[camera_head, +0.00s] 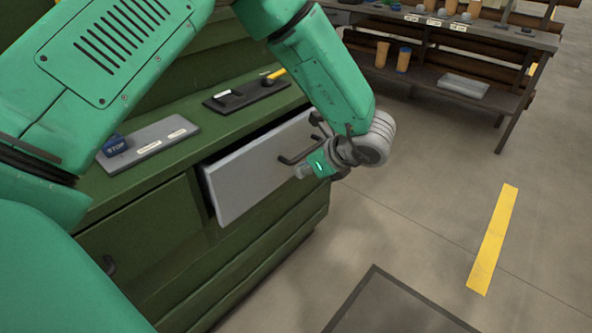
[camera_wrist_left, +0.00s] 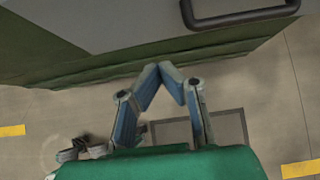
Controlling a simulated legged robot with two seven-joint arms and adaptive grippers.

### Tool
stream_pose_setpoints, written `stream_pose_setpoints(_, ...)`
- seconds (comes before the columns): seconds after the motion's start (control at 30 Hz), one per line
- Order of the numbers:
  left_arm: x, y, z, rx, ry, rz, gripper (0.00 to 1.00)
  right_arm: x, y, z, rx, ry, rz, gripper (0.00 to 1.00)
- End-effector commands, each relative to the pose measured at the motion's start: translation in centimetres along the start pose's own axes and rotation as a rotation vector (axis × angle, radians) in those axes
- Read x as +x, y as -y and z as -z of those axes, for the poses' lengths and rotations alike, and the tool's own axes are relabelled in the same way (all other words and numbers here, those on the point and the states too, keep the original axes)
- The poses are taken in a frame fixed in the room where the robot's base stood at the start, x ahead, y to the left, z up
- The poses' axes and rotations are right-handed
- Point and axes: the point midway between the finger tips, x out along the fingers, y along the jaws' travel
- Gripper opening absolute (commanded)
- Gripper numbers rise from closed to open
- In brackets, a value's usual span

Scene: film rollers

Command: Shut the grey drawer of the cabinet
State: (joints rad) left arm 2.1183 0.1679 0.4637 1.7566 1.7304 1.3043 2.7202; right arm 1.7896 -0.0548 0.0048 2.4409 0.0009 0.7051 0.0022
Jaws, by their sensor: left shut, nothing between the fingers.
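The grey drawer (camera_head: 250,172) of the green cabinet (camera_head: 150,222) stands partly open, with a dark gap behind its front panel. Its dark bar handle (camera_head: 290,157) is on the front; the handle also shows at the top of the left wrist view (camera_wrist_left: 245,18). My left gripper (camera_head: 304,171) is in front of the drawer beside the handle, at its right part. In the left wrist view its fingertips (camera_wrist_left: 165,68) meet with nothing between them, apart from the handle. Whether the gripper touches the panel is hard to tell. My right gripper is not in view.
On the cabinet top lie a grey panel with a blue STOP button (camera_head: 114,145) and a dark panel with a yellow handle (camera_head: 274,75). A shelf rack (camera_head: 462,90) with orange cups stands at the back right. A dark mat (camera_head: 395,305) lies on otherwise open floor.

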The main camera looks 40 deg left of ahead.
Motion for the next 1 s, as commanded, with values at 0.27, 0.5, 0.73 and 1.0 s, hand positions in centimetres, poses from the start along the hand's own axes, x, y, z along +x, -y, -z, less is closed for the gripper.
stream_pose_setpoints(0.27, 6.1, 0.0, 0.3, 0.002, 0.001, -0.002, 0.0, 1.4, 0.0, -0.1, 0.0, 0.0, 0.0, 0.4)
stream_pose_setpoints(0.5, 9.7, 0.0, -1.4, 0.001, 0.0, 0.002, 0.0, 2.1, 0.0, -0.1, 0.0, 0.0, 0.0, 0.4)
stream_pose_setpoints(0.73, 10.8, 0.1, -2.7, 0.003, 0.001, 0.003, 0.0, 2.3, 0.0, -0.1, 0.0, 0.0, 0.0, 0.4)
stream_pose_setpoints(1.0, 10.8, 0.1, -2.8, 0.004, 0.002, 0.003, 0.0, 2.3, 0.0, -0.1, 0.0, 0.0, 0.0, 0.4)
